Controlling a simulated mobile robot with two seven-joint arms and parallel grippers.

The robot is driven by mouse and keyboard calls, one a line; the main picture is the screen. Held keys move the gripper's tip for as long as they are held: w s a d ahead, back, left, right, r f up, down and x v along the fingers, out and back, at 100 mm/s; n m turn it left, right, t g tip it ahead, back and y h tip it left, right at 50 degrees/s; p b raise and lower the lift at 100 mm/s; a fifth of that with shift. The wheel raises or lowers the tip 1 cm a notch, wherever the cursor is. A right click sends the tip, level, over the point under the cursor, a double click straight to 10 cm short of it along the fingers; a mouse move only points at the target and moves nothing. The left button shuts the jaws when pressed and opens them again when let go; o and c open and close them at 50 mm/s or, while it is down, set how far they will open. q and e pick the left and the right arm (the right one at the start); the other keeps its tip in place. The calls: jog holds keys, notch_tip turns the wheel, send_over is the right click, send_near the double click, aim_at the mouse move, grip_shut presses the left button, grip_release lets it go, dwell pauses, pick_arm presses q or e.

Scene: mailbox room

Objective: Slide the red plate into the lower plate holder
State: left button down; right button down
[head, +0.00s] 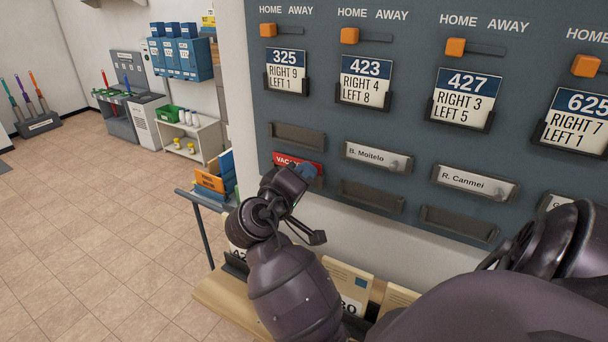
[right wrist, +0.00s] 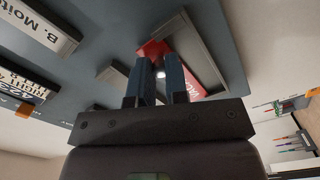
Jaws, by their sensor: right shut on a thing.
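The red plate (head: 290,161), with white letters starting "VACA", is at the lower plate holder of the 325 column, below the empty upper holder (head: 297,136). In the right wrist view the two blue fingers (right wrist: 157,78) grip the red plate (right wrist: 183,68). The plate lies within or against the lower holder's grey frame (right wrist: 212,72), looking slightly tilted to it. I cannot tell whether it is seated. My left gripper is not in view.
The grey board carries number cards and a filled B. Moitelo holder (head: 377,157), with an empty holder (head: 372,197) below it. Below the board is a wooden ledge with mail (head: 345,280). An orange and blue bin (head: 212,181) stands left of my gripper. The floor at left is open.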

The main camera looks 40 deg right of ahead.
jog(key=shift+f+b, duration=0.65)
jog(key=shift+f, duration=0.3)
dwell(0.6)
jog(key=c, duration=1.1)
grip_release()
jog(key=shift+o, duration=0.7)
jog(key=o, duration=0.3)
jog(key=shift+b+v, duration=0.45)
jog(key=shift+v, duration=3.55)
jog(key=shift+s+f, duration=0.1)
